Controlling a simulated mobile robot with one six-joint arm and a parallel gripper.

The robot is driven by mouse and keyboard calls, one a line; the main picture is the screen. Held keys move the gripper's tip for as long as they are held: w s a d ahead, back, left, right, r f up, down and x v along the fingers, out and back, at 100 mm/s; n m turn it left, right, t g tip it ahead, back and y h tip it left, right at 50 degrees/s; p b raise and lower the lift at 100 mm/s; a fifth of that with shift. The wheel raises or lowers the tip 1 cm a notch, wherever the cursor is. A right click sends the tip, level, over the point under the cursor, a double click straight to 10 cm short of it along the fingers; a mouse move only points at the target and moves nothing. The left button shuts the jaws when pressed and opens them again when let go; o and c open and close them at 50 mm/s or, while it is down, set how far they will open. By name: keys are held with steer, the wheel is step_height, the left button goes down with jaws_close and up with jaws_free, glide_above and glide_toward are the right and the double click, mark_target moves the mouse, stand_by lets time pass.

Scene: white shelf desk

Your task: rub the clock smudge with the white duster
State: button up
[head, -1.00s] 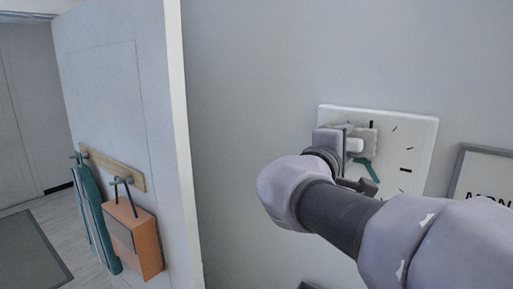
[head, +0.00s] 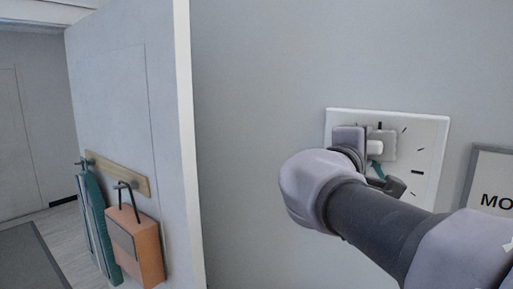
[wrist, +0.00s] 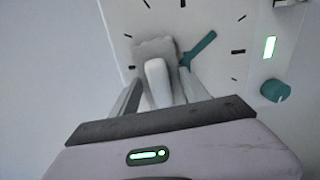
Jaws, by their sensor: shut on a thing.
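A square white wall clock (head: 428,150) with black hour marks and teal hands hangs on the grey wall; its face also fills much of the wrist view (wrist: 215,75). My gripper (head: 366,146) is in front of its upper left part. In the wrist view, my gripper (wrist: 157,92) is shut on the pale handle of the white duster (wrist: 152,47). The duster's greyish pad lies over the clock face beside the teal hand (wrist: 200,48); I cannot tell whether it touches. It also shows in the head view (head: 387,142). No smudge is visible.
A white door panel (head: 140,110) stands at left with a wooden hook rail (head: 120,172), an orange bag (head: 140,250) and a teal hanging item (head: 98,225). A framed sign (head: 490,185) hangs right of the clock. A teal knob (wrist: 276,90) shows in the wrist view.

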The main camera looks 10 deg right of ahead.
steer(key=w+a, duration=0.3)
steer(key=shift+w+a, duration=0.25)
steer(key=shift+w, duration=0.05)
steer(key=shift+b+v, duration=1.15)
steer(key=shift+v, duration=1.75)
steer(key=v, duration=0.3)
